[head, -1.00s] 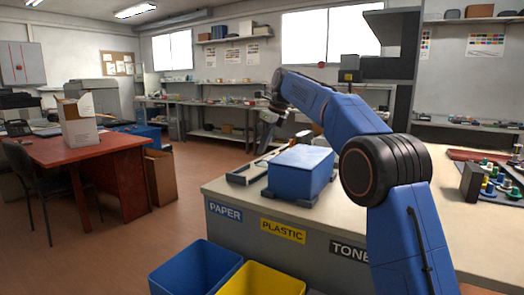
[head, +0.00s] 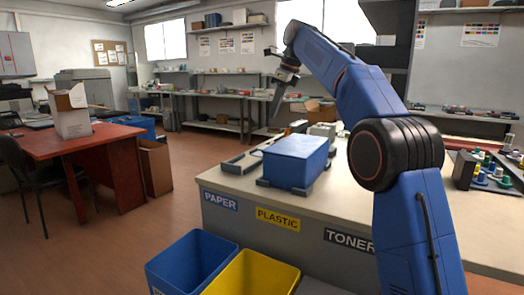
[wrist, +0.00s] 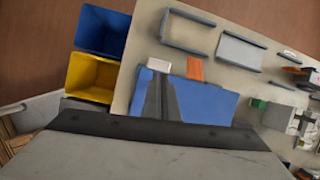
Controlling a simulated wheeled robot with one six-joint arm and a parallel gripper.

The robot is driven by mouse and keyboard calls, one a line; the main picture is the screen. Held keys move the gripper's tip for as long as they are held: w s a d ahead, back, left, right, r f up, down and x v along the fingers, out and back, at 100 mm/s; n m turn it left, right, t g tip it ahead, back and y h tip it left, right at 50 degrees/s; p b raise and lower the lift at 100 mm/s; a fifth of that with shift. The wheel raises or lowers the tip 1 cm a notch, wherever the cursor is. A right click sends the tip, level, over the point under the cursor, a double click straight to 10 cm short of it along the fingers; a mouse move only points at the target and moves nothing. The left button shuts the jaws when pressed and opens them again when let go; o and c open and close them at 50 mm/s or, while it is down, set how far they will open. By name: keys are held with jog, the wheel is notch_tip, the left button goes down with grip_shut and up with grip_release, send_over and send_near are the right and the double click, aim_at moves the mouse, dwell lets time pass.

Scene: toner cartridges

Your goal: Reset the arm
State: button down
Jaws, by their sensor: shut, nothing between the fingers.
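My gripper (head: 277,108) hangs from the end of my raised blue arm, fingers pointing down, above the far side of the workbench (head: 350,205). It is shut and empty. Below it, a blue box (head: 297,160) sits on the bench between dark corner brackets. In the wrist view, my dark fingers (wrist: 158,85) show in front of the blue box (wrist: 205,105), apart from it as far as the head view shows. A small white piece and an orange piece (wrist: 195,68) show near the fingertips; I cannot tell what they are.
A blue bin (head: 190,265) and a yellow bin (head: 255,275) stand before the bench, under PAPER and PLASTIC labels. An empty dark frame (head: 240,160) lies left of the box. Coloured bottles (head: 490,170) stand at the right. A red desk (head: 70,145) is at the left.

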jog(key=s+d+f+n+h, duration=0.1)
jog(key=s+d+f+n, duration=0.1)
jog(key=s+d+n, duration=0.45)
jog(key=s+d+f+n+t, duration=0.1)
jog(key=s+d+f, duration=0.25)
jog(key=s, duration=0.65)
jog(key=s+d+f+n+h, duration=0.1)
jog(key=s+d+n, duration=0.3)
jog(key=s+d, duration=0.3)
jog(key=s+d+f+n, duration=0.2)
jog(key=s+f+n, duration=0.1)
jog(key=s+f, duration=0.6)
jog(key=s+d+f+n+t+h, duration=0.1)
jog(key=s+d+f+n, duration=0.2)
jog(key=s+f, duration=0.6)
jog(key=s+d+f+n, duration=0.2)
jog(key=s+f+n, duration=0.3)
jog(key=s+f, duration=0.4)
jog(key=shift+s+d+f, duration=0.2)
jog(key=shift+s, duration=0.75)
